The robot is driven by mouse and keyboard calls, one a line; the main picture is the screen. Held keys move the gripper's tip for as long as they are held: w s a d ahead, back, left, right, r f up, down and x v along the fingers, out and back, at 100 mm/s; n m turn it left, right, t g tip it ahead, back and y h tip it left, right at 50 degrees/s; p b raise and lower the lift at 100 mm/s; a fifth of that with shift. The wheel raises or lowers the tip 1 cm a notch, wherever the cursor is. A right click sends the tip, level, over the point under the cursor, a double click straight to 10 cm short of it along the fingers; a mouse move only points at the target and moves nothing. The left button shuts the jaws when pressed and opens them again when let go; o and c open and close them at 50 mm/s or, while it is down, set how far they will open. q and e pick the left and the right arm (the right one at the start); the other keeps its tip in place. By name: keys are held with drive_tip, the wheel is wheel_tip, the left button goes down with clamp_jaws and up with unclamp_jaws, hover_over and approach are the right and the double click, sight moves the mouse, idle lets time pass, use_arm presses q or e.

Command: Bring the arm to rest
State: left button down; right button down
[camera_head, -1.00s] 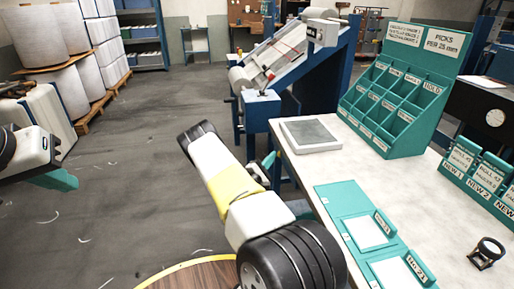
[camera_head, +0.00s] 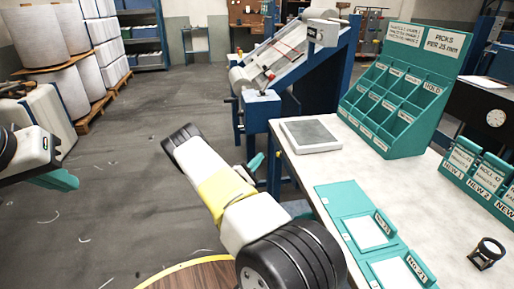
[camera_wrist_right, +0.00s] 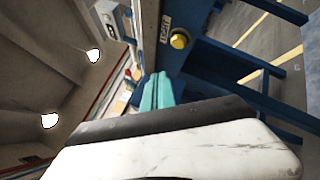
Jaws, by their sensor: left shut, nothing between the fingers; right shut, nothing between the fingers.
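My left gripper (camera_head: 58,179) is at the left edge of the head view, above the bare floor. Its teal fingers are shut and empty. My right arm reaches up from the bottom of the head view. My right gripper (camera_head: 256,164) shows only partly behind that arm, just left of the table's near left edge. In the right wrist view its teal fingers (camera_wrist_right: 156,93) lie together, shut with nothing between them. Neither gripper touches anything that I can see.
A white table (camera_head: 285,150) on the right bears a grey-topped pad (camera_head: 311,136), a teal bin rack (camera_head: 398,105), teal card boards (camera_head: 352,212) and a loupe (camera_head: 487,252). A blue loom frame (camera_head: 262,106) stands behind. A round wooden top (camera_head: 200,274) is below.

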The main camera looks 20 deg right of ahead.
drive_tip(key=s+d+r+m+g+y, duration=0.2)
drive_tip(key=s+r+m+g+y, duration=0.2)
drive_tip(key=s+r+m+g, duration=0.9)
drive_tip(key=s+a+r+t+y, duration=0.4)
drive_tip(key=s+a+r+y, duration=0.3)
drive_tip(key=s+a+r, duration=0.3)
drive_tip(key=s+a+r+n+t+y, duration=0.1)
drive_tip(key=s+a+r+t+y, duration=0.3)
drive_tip(key=a, duration=1.2)
drive_tip(key=s+r+y, duration=0.4)
drive_tip(key=s+r, duration=0.3)
drive_tip(key=shift+s+a+r+y, duration=0.15)
drive_tip(key=shift+s+r+y, duration=0.15)
drive_tip(key=shift+s, duration=0.05)
